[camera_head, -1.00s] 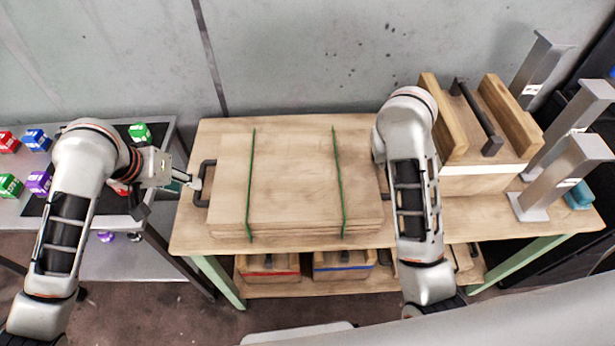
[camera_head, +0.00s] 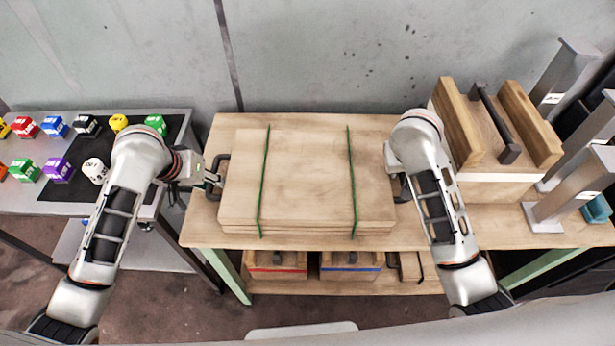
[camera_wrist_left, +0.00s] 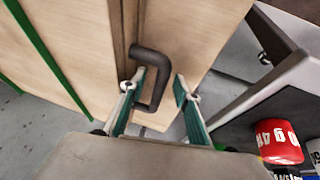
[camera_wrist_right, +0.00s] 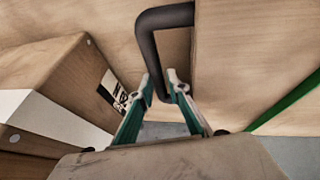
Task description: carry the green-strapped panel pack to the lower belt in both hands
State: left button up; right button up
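The panel pack (camera_head: 308,180), pale wooden panels with two green straps (camera_head: 264,180), lies flat on the wooden table. It has a dark handle at each end. The left handle (camera_wrist_left: 160,80) stands between the spread fingers of my left gripper (camera_wrist_left: 162,90), nearer one finger; the gripper is open. The right handle (camera_wrist_right: 150,45) is between the fingertips of my right gripper (camera_wrist_right: 160,88), which look closed on its bar. In the head view my left gripper (camera_head: 213,180) is at the pack's left end; my right forearm partly hides the right end. I cannot make out a lower belt.
A wooden box with a dark bar handle (camera_head: 495,125) stands right of the pack, near grey metal posts (camera_head: 570,185). Crates with red (camera_head: 275,268) and blue (camera_head: 350,268) stripes sit on the shelf below. A side table (camera_head: 60,205) at left holds several coloured cubes.

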pick_arm(q)
jog(key=shift+w+d+f, duration=0.1)
jog(key=shift+w+f, duration=0.05)
jog(key=shift+f, duration=0.25)
pick_arm(e)
jog(key=shift+w+d+f, duration=0.1)
jog(key=shift+w+f, duration=0.05)
jog(key=shift+f, duration=0.25)
pick_arm(q)
jog(key=c, duration=0.6)
pick_arm(e)
grip_shut()
pick_arm(q)
grip_shut()
jog(key=shift+w+r, duration=0.2)
jog(key=shift+r, duration=0.05)
pick_arm(e)
jog(key=shift+w+r, duration=0.15)
jog(key=shift+r, duration=0.1)
pick_arm(q)
jog(key=shift+r, duration=0.1)
pick_arm(e)
jog(key=shift+r, duration=0.1)
